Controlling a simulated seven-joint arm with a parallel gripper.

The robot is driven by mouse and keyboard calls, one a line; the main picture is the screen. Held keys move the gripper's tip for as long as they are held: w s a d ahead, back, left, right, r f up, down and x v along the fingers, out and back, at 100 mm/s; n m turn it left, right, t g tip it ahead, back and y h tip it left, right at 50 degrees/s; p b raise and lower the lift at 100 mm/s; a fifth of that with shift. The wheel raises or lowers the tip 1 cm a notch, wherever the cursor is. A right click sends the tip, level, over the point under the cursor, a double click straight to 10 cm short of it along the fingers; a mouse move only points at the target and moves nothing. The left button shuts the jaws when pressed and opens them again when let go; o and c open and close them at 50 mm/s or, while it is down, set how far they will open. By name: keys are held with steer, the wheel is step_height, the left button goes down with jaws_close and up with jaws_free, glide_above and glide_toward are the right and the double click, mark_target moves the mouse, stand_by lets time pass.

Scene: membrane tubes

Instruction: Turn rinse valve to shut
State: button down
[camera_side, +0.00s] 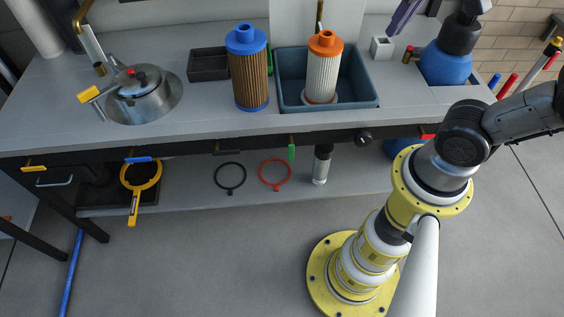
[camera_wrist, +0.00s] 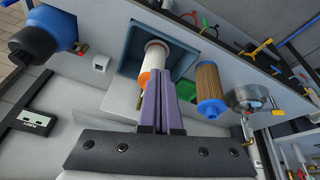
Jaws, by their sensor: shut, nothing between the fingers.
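I cannot tell for certain which fitting is the rinse valve. A yellow lever handle (camera_side: 90,94) shows at the left of the steel domed vessel (camera_side: 145,97); it also shows in the wrist view (camera_wrist: 277,112). A small brass fitting with a red part (camera_side: 408,55) sits beside the blue container at the right. My gripper (camera_side: 392,30) has purple fingers and is above the bench, right of the blue-grey basin (camera_side: 366,98). In the wrist view its fingers (camera_wrist: 164,78) are together and empty, and they partly hide the orange-capped filter (camera_wrist: 156,55).
The orange-capped white filter (camera_side: 322,75) stands in the basin. A blue-capped brown filter (camera_side: 250,80) stands left of it, by a black tray (camera_side: 208,63). A blue container (camera_side: 447,60) and white block (camera_side: 382,47) are at the right. The front bench strip is mostly clear.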

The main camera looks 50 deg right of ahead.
steer(key=w+m+g+h, duration=0.1)
steer(key=w+g+h, duration=0.1)
steer(key=w, duration=0.5)
steer(key=g+h, duration=0.2)
steer(key=h, duration=0.3)
glide_above(290, 147)
steer(key=w+d, duration=0.2)
steer(key=w, duration=0.2)
step_height(290, 147, down, 8)
steer(key=w+a+f+n+t+h, duration=0.1)
steer(key=w+a+f+n+h, duration=0.2)
steer(key=a+f, duration=0.4)
steer(key=s+a+f+n+t+h, duration=0.15)
steer(key=a+f, duration=0.25)
steer(key=f, duration=0.5)
steer(key=w+a+f+n+t+h, duration=0.1)
steer(key=a+f+n+t, duration=0.2)
steer(key=f, duration=0.6)
steer(key=s+a+f+n+t, duration=0.3)
steer(key=s+f+n+t, duration=0.2)
steer(key=s+f, duration=0.55)
steer(key=w+d+f, duration=0.1)
steer(key=w+d, duration=0.3)
steer(key=d, duration=0.7)
steer(key=shift+d+f, duration=0.2)
steer(key=shift+d, duration=0.1)
